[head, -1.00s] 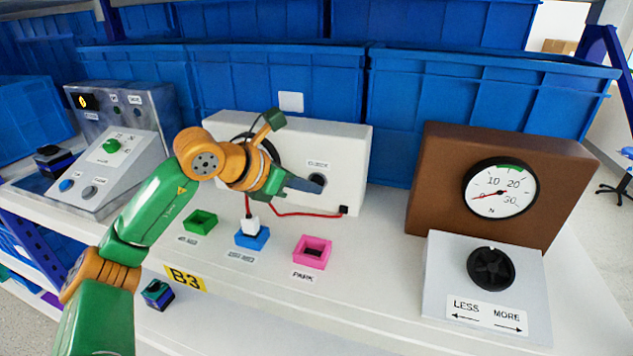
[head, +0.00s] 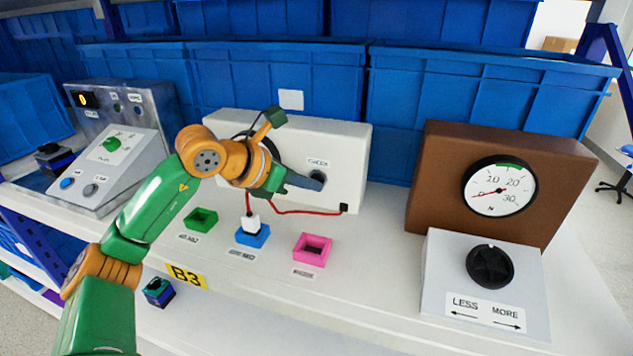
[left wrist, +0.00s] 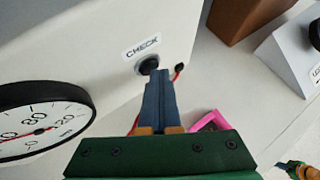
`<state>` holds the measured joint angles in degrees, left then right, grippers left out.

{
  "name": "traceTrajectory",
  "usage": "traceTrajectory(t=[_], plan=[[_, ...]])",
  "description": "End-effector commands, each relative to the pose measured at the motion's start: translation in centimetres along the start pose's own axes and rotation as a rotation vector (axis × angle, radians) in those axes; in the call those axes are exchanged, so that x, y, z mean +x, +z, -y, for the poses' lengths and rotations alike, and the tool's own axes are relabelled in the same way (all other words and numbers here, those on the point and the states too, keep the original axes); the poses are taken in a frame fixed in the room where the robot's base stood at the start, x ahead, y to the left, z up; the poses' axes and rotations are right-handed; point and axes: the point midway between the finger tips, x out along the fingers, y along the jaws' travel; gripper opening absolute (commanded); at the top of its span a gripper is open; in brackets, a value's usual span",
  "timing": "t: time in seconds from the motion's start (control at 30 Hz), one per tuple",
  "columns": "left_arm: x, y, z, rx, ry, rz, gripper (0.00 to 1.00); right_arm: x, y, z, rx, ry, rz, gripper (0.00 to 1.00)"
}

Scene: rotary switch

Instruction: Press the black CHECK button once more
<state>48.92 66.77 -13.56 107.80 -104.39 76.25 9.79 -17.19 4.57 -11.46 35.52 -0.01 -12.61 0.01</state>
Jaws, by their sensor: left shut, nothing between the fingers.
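The black CHECK button (left wrist: 149,65) is on the front of a white box (head: 345,150), under a CHECK label (left wrist: 141,46). In the head view the button (head: 318,175) is partly covered by my fingertips. My left gripper (head: 313,184) is shut and empty, with its tips at the button. In the left wrist view the shut fingers (left wrist: 156,80) overlap the button's lower edge. I cannot tell whether they touch it or press it in.
A red cable (head: 300,212) runs along the box's foot. Green (head: 201,219), blue (head: 252,237) and pink (head: 313,249) sockets lie in front; a white plug (head: 251,222) stands in the blue one. A gauge (head: 500,187) and black knob (head: 490,266) stand at right.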

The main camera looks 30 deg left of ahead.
Motion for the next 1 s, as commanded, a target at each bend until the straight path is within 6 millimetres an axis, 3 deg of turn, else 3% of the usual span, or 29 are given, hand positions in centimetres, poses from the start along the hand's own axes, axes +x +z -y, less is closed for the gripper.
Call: traceTrajectory(t=[0.13, 0.57, 1.0], plan=[[-0.4, -0.7, 0.4, 0.001, 0.001, 0.002, 0.0, 1.0, 0.1, 0.0, 0.0, 0.0, 0.0, 0.0], [-1.0, -1.2, 0.9, 0.001, 0.0, 0.0, 0.0, 1.8, 0.2, 0.0, 0.0, 0.0, 0.0, 0.0], [-4.0, -3.3, 3.0, 0.001, 0.001, 0.001, 0.0, 4.6, 0.4, 0.1, 0.0, 0.0, 0.0, 0.0]])
